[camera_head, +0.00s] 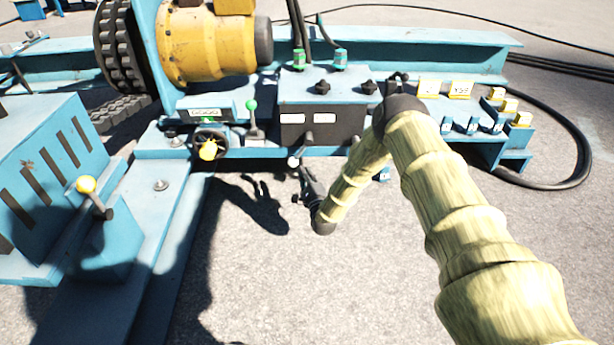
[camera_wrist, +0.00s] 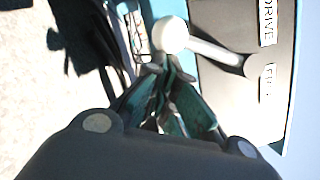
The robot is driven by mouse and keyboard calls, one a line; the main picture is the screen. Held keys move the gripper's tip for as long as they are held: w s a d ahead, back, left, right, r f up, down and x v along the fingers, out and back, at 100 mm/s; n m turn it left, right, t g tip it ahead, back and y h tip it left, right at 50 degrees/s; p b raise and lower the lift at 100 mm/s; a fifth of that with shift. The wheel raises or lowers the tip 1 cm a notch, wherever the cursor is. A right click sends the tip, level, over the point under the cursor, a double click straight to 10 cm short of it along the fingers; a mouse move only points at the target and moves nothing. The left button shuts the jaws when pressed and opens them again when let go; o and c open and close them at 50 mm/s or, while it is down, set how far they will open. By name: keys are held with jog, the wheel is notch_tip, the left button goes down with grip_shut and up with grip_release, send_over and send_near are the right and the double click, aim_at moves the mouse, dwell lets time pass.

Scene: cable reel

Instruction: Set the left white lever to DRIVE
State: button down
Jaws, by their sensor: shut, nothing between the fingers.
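The left white lever has a round white knob (camera_head: 293,161), hanging low at the front of the dark panel (camera_head: 318,132). In the wrist view the white knob (camera_wrist: 170,35) is close, and its rod runs right to a grey pivot. A DRIVE label (camera_wrist: 267,22) and a second, hard-to-read label (camera_wrist: 267,83) lie on the panel near the pivot. My gripper (camera_head: 297,180) is just below the knob in the head view. In the wrist view my gripper (camera_wrist: 163,64) is shut and empty, fingertips beside the knob. I cannot tell whether they touch it.
A green-knobbed lever (camera_head: 252,106) and a yellow handwheel knob (camera_head: 208,150) stand left of the panel. Black knobs (camera_head: 322,87) sit on the box top. Open pavement (camera_head: 270,275) lies in front.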

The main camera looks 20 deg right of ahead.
jog(key=shift+w+a+r+m+t+h, duration=0.1)
jog(key=shift+w+a+m+t+h, duration=0.05)
jog(key=shift+a+m, duration=0.45)
jog(key=shift+w+a+r+m+t+h, duration=0.1)
jog(key=shift+w+a+m+t+h, duration=0.05)
jog(key=shift+a+m, duration=0.4)
jog(key=shift+d, duration=0.1)
jog(key=s+d+f+p, duration=0.1)
jog(key=s+f+p, duration=0.2)
jog(key=s, duration=0.9)
jog(key=shift+s+d+f, duration=0.25)
jog(key=shift+d+f, duration=0.05)
jog(key=shift+f, duration=0.2)
